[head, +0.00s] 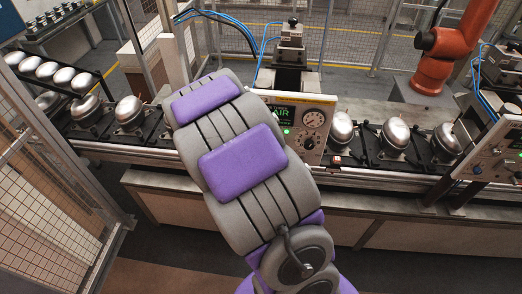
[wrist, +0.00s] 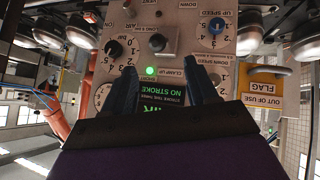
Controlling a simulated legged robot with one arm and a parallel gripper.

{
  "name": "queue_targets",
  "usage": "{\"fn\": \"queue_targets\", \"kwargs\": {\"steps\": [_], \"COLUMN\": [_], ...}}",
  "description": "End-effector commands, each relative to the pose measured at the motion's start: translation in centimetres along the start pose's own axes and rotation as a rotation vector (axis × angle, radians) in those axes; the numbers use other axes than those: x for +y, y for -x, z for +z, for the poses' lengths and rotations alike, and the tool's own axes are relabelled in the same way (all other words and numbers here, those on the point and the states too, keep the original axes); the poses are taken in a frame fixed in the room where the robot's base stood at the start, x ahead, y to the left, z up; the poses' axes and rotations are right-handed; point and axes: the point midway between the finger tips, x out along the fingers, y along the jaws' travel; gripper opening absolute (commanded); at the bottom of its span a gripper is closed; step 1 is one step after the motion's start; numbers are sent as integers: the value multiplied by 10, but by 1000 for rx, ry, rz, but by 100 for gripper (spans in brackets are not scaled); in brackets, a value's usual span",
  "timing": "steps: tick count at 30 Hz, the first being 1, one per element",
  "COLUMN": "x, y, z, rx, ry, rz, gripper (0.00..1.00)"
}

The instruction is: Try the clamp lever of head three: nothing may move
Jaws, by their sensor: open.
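The control panel (wrist: 178,60) fills the middle of the wrist view, upside down. It carries a silver-and-dark control (wrist: 157,42), which may be the clamp lever; its small lettering is hard to read. A green lamp (wrist: 150,71) is lit. A green display (wrist: 172,102) reads "NO STROKE", partly hidden. My gripper (wrist: 162,72) is open and empty, its dark fingers pointing at the panel on either side of the lamp; I cannot tell whether they touch it. In the head view the panel (head: 322,130) shows right of my arm, which hides my gripper. Which head this is cannot be read.
A yellow out-of-use flag plate (wrist: 263,88) is at the right. Silver compressors (head: 396,137) stand along the conveyor (head: 350,172). An orange robot arm (head: 435,70) stands behind at right.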

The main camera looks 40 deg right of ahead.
Motion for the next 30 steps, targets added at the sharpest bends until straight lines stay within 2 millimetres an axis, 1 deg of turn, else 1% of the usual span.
{"fn": "queue_targets", "kwargs": {"steps": [1,3,6,9,30], "x": [0,-1,-1,-1,-1], "y": [10,20,29,33,34], "z": [-2,-2,-3,-2,-1], "rx": [3,2,4,4,1], "ry": [0,1,0,-2,-2], "rz": [-2,-2,-2,-2,-1], "gripper": [58,58,58,58,58]}}
